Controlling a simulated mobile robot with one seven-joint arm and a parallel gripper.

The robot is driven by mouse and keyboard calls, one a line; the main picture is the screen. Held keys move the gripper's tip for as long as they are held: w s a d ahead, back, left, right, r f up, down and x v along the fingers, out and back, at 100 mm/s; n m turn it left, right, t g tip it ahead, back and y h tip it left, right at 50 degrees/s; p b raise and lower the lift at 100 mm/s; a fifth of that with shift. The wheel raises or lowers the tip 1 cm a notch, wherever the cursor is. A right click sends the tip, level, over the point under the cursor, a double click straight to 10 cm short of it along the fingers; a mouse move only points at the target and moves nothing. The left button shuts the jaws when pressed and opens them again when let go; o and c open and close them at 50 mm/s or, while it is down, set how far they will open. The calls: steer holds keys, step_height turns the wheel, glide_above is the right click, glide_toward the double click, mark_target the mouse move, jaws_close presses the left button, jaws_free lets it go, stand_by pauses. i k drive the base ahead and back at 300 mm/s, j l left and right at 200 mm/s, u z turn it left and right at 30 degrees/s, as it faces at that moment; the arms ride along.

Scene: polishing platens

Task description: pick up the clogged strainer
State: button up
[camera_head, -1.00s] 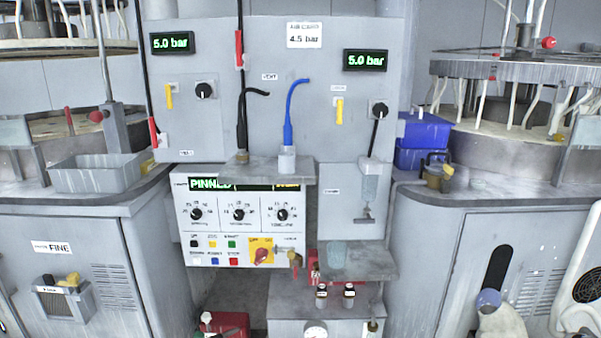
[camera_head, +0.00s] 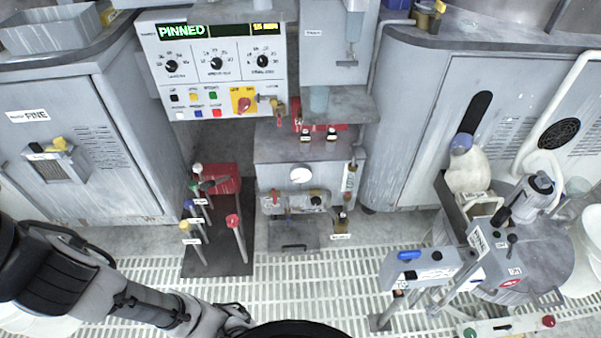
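I cannot pick out the clogged strainer for certain. A cylindrical fitting (camera_head: 298,200) with a red handle at its left lies across the front of the low grey cabinet (camera_head: 268,160) in the middle; it may be a strainer body, but its inside does not show. My arm reaches in from the lower left, and its dark end (camera_head: 236,317) is at the bottom edge, left of centre, well apart from that fitting. The fingers are not clear there, and nothing held can be made out.
Colour-knobbed rods stand on a dark mat (camera_head: 218,262) left of the fitting. Two small dark bottles stand on the cabinet. A grey drum (camera_head: 530,262) and a blue-handled stand (camera_head: 425,265) crowd the right. The grated floor (camera_head: 320,280) between is clear.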

mark_target(342, 220)
steer(key=z, duration=0.45)
steer(key=i+j+z, duration=0.35)
steer(key=j+z, duration=0.2)
steer(key=j, duration=0.15)
steer(key=i+j+z, duration=0.25)
steer(key=j, duration=0.2)
steer(key=j+z, duration=0.25)
steer(key=j, duration=0.15)
steer(key=i+j, duration=0.15)
steer(key=i, duration=0.3)
